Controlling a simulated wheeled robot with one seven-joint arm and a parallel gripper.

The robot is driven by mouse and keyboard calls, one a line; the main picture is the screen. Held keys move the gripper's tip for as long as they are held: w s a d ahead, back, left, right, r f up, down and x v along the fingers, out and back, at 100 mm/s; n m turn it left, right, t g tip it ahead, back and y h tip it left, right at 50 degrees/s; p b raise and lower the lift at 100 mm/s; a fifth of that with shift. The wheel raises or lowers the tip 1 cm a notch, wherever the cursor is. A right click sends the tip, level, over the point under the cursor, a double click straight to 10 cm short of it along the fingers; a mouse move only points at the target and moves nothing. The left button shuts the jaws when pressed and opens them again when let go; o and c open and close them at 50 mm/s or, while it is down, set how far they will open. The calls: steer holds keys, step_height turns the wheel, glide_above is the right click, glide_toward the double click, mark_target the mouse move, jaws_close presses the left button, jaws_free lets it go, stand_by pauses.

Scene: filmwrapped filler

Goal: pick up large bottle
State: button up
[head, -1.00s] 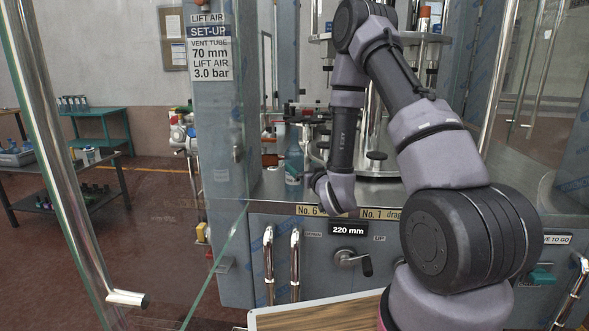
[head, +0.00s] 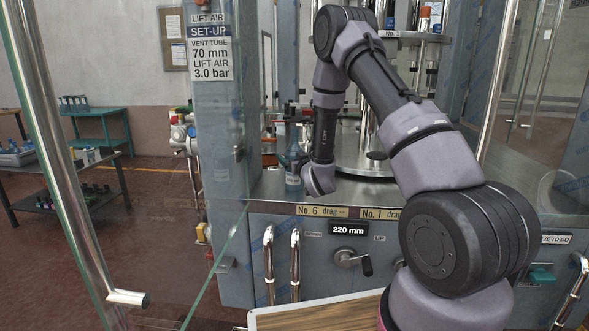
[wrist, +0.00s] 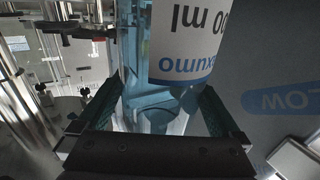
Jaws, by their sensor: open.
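The large bottle (head: 292,168) is clear blue with a white label. In the head view it stands on the machine's grey deck, just left of my wrist. In the wrist view the bottle (wrist: 140,65) fills the upper middle, close to the camera, its label text upside down. My gripper (wrist: 157,95) is open, with one dark finger on each side of the bottle's lower part in the picture. I cannot tell whether either finger touches it. In the head view my wrist and forearm hide most of the gripper.
The grey machine deck (head: 350,190) holds a round metal platform (head: 375,165) right of my wrist. A glass door with a metal handle (head: 127,298) stands open at left. A wooden board (head: 315,318) lies in front.

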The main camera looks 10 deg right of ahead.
steer(key=c, duration=1.1)
steer(key=shift+c, duration=0.2)
